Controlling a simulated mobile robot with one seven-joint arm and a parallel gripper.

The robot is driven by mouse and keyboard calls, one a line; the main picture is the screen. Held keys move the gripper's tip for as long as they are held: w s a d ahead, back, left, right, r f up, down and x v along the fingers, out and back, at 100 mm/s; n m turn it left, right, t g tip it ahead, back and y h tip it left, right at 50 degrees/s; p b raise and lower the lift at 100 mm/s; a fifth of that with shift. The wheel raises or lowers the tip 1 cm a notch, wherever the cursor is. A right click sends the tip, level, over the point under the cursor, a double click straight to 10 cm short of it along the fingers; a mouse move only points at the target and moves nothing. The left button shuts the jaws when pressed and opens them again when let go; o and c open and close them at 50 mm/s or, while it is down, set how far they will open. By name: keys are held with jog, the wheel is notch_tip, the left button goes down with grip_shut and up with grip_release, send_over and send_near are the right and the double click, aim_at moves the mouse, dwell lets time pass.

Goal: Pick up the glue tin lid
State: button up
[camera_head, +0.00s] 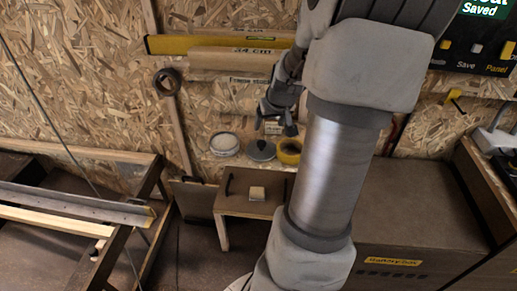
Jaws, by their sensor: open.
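Three round things sit in a row at the board behind the small stand. The middle one is a dark grey disc with a small knob (261,150), which looks like the glue tin lid, though it is small in the view. To its left is a pale round tin or disc (224,143). To its right is a yellow ring like a tape roll (289,151). My gripper (274,125) is open, points down and appears just above the grey disc in the picture. It is empty, and I cannot tell its exact distance from the disc.
A brown battery box (392,250) is at the right. A trestle frame (75,200) fills the left. A chipboard wall (90,80) with hung tools closes the back.

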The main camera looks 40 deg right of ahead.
aim_at(261, 143)
jog(key=b+x, duration=0.6)
jog(key=x, duration=0.9)
jog(key=shift+w+f, duration=0.1)
jog(key=shift+f, duration=0.3)
jog(key=shift+r, duration=0.1)
grip_shut()
